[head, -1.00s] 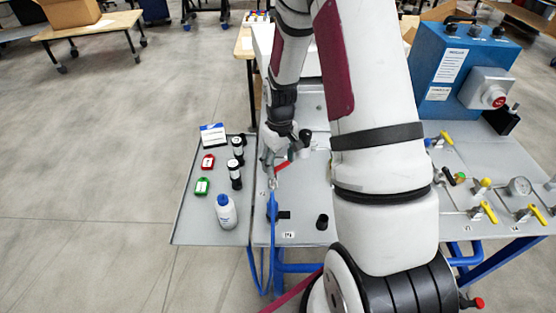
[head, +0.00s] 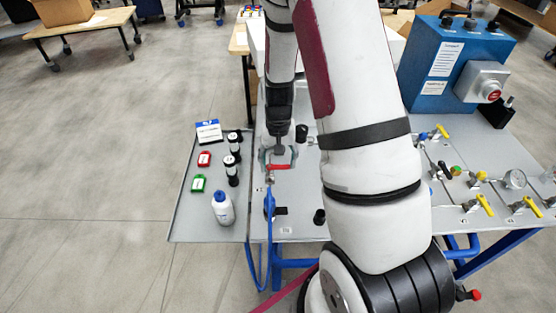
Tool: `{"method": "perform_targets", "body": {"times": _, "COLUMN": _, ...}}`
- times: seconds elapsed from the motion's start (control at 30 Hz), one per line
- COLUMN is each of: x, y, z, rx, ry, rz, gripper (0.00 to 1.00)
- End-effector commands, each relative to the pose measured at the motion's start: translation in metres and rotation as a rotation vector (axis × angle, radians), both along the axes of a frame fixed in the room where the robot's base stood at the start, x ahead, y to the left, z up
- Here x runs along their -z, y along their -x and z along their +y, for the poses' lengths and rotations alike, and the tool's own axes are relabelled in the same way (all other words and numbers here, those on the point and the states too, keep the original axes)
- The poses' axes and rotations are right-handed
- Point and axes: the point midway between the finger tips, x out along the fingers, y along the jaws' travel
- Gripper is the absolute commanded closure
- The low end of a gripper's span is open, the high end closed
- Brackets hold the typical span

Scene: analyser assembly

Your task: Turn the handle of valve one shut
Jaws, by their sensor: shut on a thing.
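A valve with a red handle (head: 279,167) stands on the grey panel left of my arm, at the top of a blue hose (head: 270,208). The handle lies nearly level across the picture, crosswise to the hose. I cannot read a label naming it valve one. My gripper (head: 278,160) points down over the valve and is shut on the red handle. The fingers are small here and partly hide the valve body.
A side tray (head: 185,222) on the left holds a white bottle (head: 223,208), black cylinders, red and green items and a small sign. Yellow-handled valves (head: 485,204), a gauge (head: 514,179) and a blue box (head: 450,70) with a red button stand on the right. My arm hides the panel's middle.

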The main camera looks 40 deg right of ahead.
Motion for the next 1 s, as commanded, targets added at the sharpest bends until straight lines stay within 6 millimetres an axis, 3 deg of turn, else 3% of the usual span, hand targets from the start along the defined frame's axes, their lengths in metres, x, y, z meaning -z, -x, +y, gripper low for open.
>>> {"method": "perform_targets", "body": {"times": 0.47, "x": 0.0002, "y": 0.0007, "z": 0.0, "rx": 0.017, "ry": -0.001, "rz": 0.001, "gripper": 0.67}}
{"method": "perform_targets", "body": {"times": 0.5, "x": 0.0002, "y": 0.0007, "z": 0.0, "rx": 0.017, "ry": -0.001, "rz": 0.001, "gripper": 0.35}}
{"method": "perform_targets", "body": {"times": 0.57, "x": 0.0002, "y": 0.0007, "z": 0.0, "rx": 0.016, "ry": -0.001, "rz": 0.001, "gripper": 0.21}}
{"method": "perform_targets", "body": {"times": 1.0, "x": -0.0065, "y": -0.0003, "z": 0.0001, "rx": 0.013, "ry": 0.001, "rz": -0.001, "gripper": 0.19}}
